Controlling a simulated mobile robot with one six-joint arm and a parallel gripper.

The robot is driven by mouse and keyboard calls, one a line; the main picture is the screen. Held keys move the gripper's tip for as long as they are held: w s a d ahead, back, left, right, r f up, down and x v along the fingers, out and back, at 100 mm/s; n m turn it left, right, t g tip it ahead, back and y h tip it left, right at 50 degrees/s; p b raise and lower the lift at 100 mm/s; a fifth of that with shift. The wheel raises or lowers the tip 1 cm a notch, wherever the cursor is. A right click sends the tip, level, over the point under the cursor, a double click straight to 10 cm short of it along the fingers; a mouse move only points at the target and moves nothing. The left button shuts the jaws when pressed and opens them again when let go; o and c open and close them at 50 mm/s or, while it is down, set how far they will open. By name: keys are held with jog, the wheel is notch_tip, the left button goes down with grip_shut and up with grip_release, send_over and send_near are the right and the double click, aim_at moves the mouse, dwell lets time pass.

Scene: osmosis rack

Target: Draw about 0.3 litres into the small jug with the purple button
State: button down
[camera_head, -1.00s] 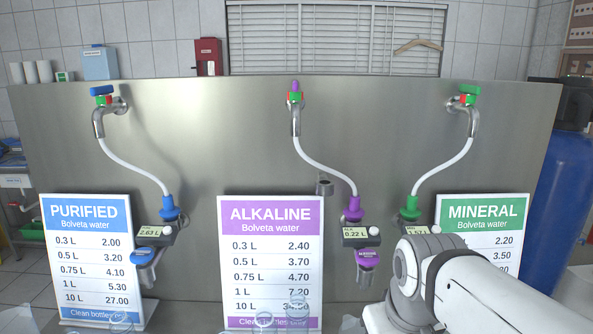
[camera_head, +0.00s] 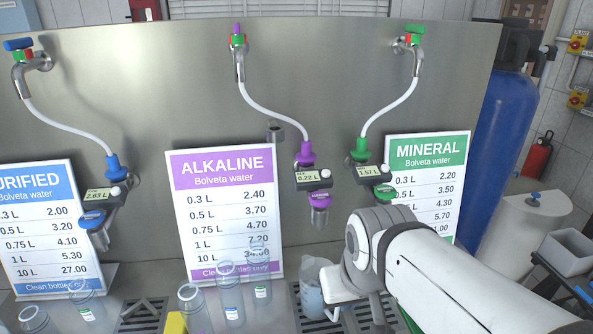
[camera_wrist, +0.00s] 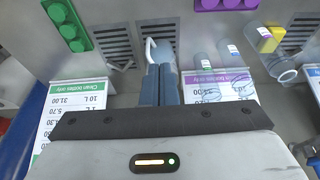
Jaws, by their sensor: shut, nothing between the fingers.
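A clear small jug (camera_head: 313,290) stands upright on a drain grate below the purple nozzle, beside my forearm. In the wrist view the jug (camera_wrist: 164,50) with its white handle shows just beyond my fingertips, partly hidden by them. My gripper (camera_wrist: 160,70) is shut and empty; contact with the jug cannot be told. The purple button (camera_head: 319,198) sits on the alkaline nozzle, above the jug. The alkaline meter (camera_head: 313,179) above it reads 0.22 L. The alkaline tap (camera_head: 238,50) has a purple lever at its top.
Several clear bottles (camera_head: 195,310) stand left of the jug, near a yellow block (camera_head: 175,323). The alkaline price sign (camera_head: 225,215) stands behind them. Blue (camera_head: 96,222) and green (camera_head: 383,192) nozzles hang to either side. A green studded block (camera_wrist: 68,24) shows in the wrist view.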

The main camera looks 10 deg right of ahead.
dwell(0.4)
notch_tip(320, 180, up, 21)
jog(key=n+g, duration=0.3)
jog(key=n, duration=1.5)
send_over(320, 196)
jog(key=shift+b, duration=0.35)
notch_tip(320, 196, down, 14)
jog(key=shift+f, duration=0.1)
